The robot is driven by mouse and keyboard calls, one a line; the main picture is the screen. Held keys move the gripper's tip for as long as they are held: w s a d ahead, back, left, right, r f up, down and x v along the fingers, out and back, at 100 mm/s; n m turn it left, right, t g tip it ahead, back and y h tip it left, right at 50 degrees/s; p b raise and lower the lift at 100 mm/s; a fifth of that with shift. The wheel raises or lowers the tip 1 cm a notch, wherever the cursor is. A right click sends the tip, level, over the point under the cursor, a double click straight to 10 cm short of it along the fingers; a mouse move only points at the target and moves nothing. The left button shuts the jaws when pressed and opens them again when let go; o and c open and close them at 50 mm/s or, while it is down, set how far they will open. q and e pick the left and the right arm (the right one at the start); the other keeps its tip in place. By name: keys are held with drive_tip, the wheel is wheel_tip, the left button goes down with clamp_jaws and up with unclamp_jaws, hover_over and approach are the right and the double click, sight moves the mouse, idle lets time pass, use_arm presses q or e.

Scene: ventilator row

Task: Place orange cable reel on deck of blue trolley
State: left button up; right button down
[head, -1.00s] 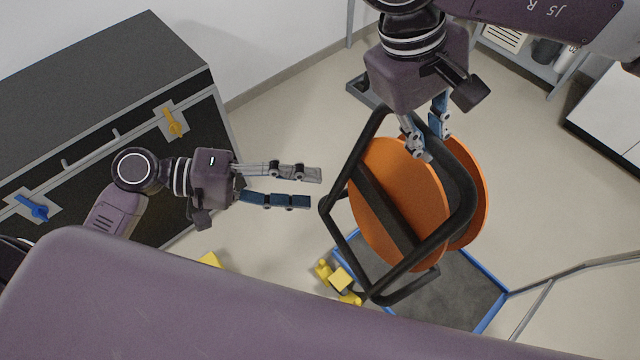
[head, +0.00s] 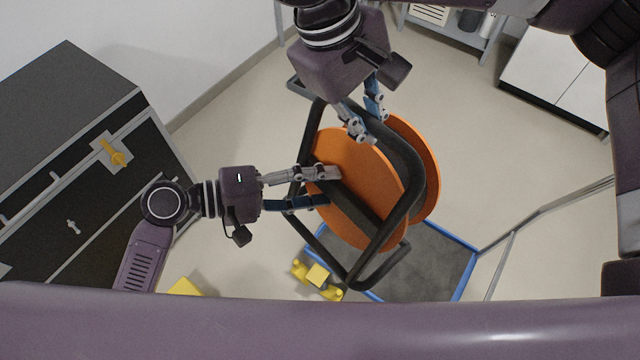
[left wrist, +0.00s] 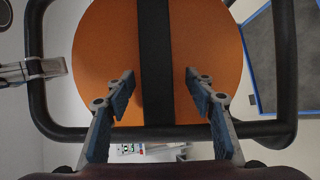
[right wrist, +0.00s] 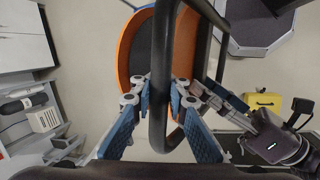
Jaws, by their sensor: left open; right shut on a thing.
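The orange cable reel (head: 355,185) sits in a black tube frame and hangs tilted in the air in the head view. My right gripper (head: 368,120) is shut on the top bar of that frame; the bar (right wrist: 160,90) runs between its fingers in the right wrist view. My left gripper (head: 332,187) is open at the frame's left side, and its fingers overlap the frame and reel there. In the left wrist view its open fingers (left wrist: 160,88) stand before the reel (left wrist: 105,60). The blue trolley's grey deck (head: 420,265) with blue edges lies below the reel, partly hidden by it.
Yellow items (head: 317,275) are by the trolley's left edge. A white cabinet (head: 560,75) and a shelf (head: 455,30) are at the upper right. The trolley's handle rail (head: 550,208) rises at the right.

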use_arm(q)
drive_tip(key=shift+c, duration=0.2)
use_arm(e)
drive_tip(key=shift+r, duration=0.25)
use_arm(q)
drive_tip(key=shift+f, duration=0.15)
clamp_jaws()
